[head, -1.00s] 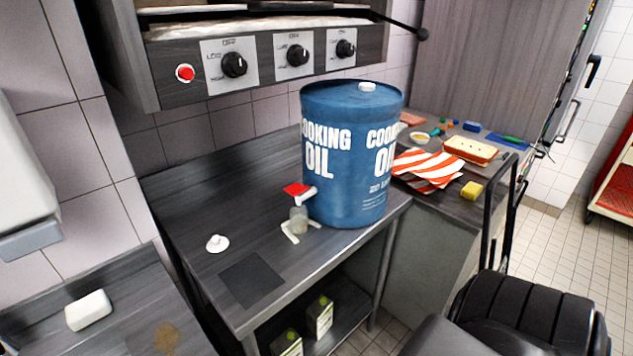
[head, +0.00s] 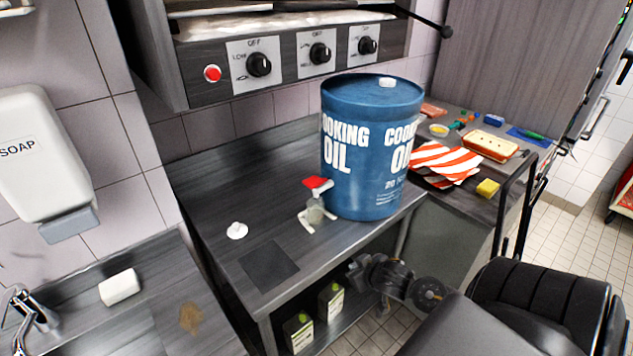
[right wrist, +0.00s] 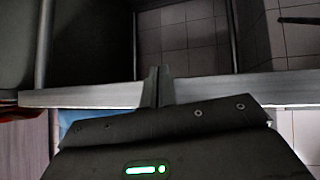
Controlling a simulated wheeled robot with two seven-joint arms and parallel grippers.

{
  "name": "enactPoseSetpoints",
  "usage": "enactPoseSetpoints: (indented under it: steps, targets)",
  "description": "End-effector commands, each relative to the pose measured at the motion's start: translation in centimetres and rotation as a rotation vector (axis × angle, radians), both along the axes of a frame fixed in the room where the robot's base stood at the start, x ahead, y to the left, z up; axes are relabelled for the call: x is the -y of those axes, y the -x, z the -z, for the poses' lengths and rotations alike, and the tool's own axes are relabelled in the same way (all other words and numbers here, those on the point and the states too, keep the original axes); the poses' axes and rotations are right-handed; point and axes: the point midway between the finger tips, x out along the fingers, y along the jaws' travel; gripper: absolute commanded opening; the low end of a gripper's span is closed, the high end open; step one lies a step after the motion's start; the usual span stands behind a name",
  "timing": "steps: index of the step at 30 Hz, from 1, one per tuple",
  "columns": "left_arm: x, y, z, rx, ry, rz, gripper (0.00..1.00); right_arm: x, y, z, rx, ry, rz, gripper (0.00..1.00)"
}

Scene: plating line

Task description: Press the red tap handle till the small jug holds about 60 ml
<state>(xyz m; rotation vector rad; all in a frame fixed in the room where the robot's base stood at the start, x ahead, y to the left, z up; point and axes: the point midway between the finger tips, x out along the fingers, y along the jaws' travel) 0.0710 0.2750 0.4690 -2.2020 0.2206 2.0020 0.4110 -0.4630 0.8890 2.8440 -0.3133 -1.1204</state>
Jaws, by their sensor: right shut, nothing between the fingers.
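The red tap handle (head: 317,183) sits on a white tap at the left side of the blue cooking oil drum (head: 352,150). The small jug (head: 315,212), greyish and see-through, stands below the tap on a white cross-shaped base (head: 307,226). Its level is too small to read. My right gripper (head: 383,303) is at the front edge of the steel counter, right of and lower than the jug, apart from it and from the handle. Its fingers (right wrist: 156,86) are together and empty in the right wrist view, by the counter edge. My left gripper is not in view.
The counter (head: 215,200) holds a dark square mat (head: 269,266) and a white round piece (head: 237,231). A striped cloth (head: 445,163), a yellow sponge (head: 488,188) and a tray (head: 492,146) lie right of the drum. Cartons (head: 331,301) stand on the lower shelf.

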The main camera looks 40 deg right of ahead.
Motion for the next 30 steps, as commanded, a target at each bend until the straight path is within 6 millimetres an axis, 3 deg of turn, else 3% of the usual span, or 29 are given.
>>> enactPoseSetpoints:
  steps: [1,6,9,12,17,30]
  targets:
    - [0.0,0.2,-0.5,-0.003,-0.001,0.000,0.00,-0.4,-0.6,-4.4,0.056,0.010,-0.015,0.00]
    - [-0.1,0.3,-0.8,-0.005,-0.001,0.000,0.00,0.8,-4.5,-16.3,0.291,-0.001,-0.061,0.00]
    - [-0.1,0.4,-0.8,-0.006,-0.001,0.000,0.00,0.9,-6.3,-21.5,0.397,-0.032,-0.104,0.00]
    - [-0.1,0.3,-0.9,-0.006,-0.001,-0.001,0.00,0.5,-7.3,-25.1,0.463,-0.062,-0.145,0.00]
    - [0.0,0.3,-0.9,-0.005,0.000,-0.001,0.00,0.0,-7.9,-27.5,0.502,-0.088,-0.175,0.00]
    - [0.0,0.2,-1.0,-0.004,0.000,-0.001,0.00,0.0,-8.3,-27.5,0.507,-0.091,-0.174,0.00]
